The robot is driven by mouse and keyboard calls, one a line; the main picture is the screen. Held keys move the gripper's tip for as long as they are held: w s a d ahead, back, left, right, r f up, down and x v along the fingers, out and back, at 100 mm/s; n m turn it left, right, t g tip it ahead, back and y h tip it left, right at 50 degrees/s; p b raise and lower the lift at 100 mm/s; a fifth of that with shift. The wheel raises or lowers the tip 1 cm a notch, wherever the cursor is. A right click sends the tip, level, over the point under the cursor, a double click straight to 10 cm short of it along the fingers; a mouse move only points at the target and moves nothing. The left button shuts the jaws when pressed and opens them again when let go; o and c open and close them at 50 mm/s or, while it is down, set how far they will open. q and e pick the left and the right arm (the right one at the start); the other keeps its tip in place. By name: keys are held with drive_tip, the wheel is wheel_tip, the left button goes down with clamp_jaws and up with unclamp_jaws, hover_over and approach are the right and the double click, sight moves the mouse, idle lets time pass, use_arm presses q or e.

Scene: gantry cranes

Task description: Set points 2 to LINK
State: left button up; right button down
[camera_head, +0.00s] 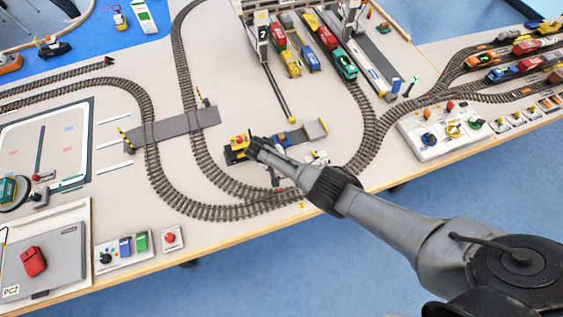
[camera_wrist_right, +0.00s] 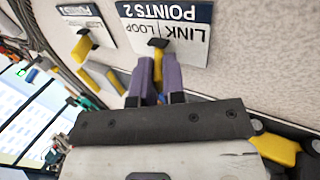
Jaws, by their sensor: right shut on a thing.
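The points 2 plate (camera_wrist_right: 186,28) shows upside down in the right wrist view, white with a dark blue band. LINK is printed in its right half and LOOP in its left half, as pictured. Its lever (camera_wrist_right: 158,43), with a dark tip, stands in front of the plate near the line between the two words. The purple fingers of my right gripper (camera_wrist_right: 155,77) are shut on the lever. In the head view my right gripper (camera_head: 255,149) is low over the layout, and I cannot make out the plate there. My left gripper is not in view.
A yellow and black vehicle (camera_head: 237,148) is close beside my right gripper in the head view. Curved track (camera_head: 165,185) and a grey crossing (camera_head: 180,126) lie to its left. A second yellow lever (camera_wrist_right: 82,46) with its own plate is left in the wrist view.

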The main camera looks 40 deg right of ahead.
drive_tip(key=c, duration=1.2)
unclamp_jaws()
drive_tip(key=shift+a+r, duration=0.2)
drive_tip(key=shift+r, duration=0.25)
drive_tip(key=p+v, duration=0.4)
drive_tip(key=v, duration=0.9)
drive_tip(key=shift+w+f, duration=0.1)
drive_tip(key=shift+w, duration=0.05)
